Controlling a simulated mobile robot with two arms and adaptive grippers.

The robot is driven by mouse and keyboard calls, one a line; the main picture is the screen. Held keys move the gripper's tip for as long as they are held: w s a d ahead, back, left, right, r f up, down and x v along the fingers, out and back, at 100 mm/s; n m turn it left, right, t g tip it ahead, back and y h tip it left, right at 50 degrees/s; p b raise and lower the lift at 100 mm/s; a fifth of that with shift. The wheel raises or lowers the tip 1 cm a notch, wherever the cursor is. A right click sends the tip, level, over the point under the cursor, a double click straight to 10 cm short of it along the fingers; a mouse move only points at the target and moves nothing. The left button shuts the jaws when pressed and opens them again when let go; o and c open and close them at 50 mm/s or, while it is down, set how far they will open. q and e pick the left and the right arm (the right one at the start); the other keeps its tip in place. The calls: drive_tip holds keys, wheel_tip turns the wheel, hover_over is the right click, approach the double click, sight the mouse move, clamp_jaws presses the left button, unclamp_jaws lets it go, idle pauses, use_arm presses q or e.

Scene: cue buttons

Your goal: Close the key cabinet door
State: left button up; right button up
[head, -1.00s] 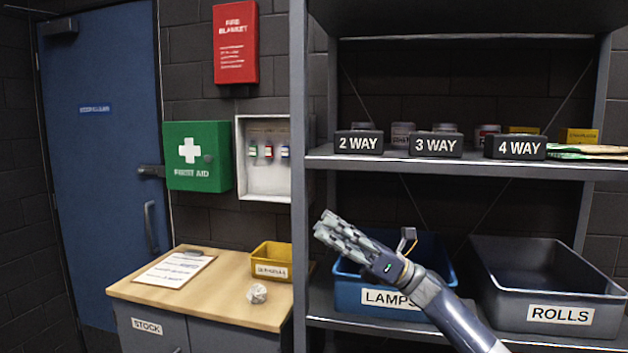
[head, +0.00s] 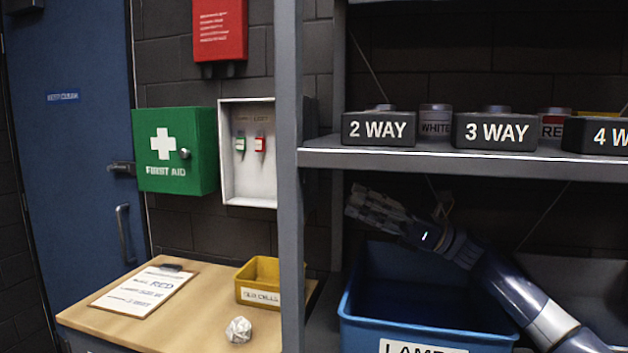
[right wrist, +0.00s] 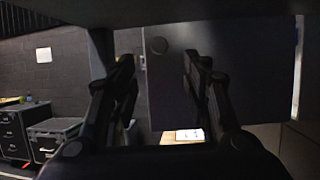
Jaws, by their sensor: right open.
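The key cabinet (head: 230,165) is a shallow white box on the back wall, open at the front. Two key tags, green (head: 240,144) and red (head: 260,146), hang inside. The shelf post hides its right side. A dark strip (head: 311,130) right of the post may be its door. My right gripper (head: 360,206) is under the shelf, right of the post, pointing left. Its fingers are apart with nothing between them. My left gripper is out of view.
The shelf post (head: 290,240) stands between my right gripper and the cabinet. A shelf (head: 400,158) with labelled boxes is above the gripper; a blue bin (head: 400,305) is below. The green first aid box (head: 174,150) adjoins the cabinet's left. A yellow tray (head: 262,280) sits on the counter.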

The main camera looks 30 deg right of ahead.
sight(307, 177)
drive_tip(key=p+x, duration=0.3)
drive_tip(key=x, duration=0.2)
drive_tip(key=p+x, duration=0.3)
drive_tip(key=x, duration=0.2)
drive_tip(key=shift+r, duration=0.3)
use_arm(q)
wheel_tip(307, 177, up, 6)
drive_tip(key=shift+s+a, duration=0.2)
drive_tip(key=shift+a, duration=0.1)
use_arm(e)
drive_tip(key=shift+w+a, duration=0.2)
drive_tip(key=shift+a, duration=0.15)
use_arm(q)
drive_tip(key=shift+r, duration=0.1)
use_arm(e)
drive_tip(key=shift+c, duration=0.3)
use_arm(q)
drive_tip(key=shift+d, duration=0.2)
use_arm(e)
clamp_jaws()
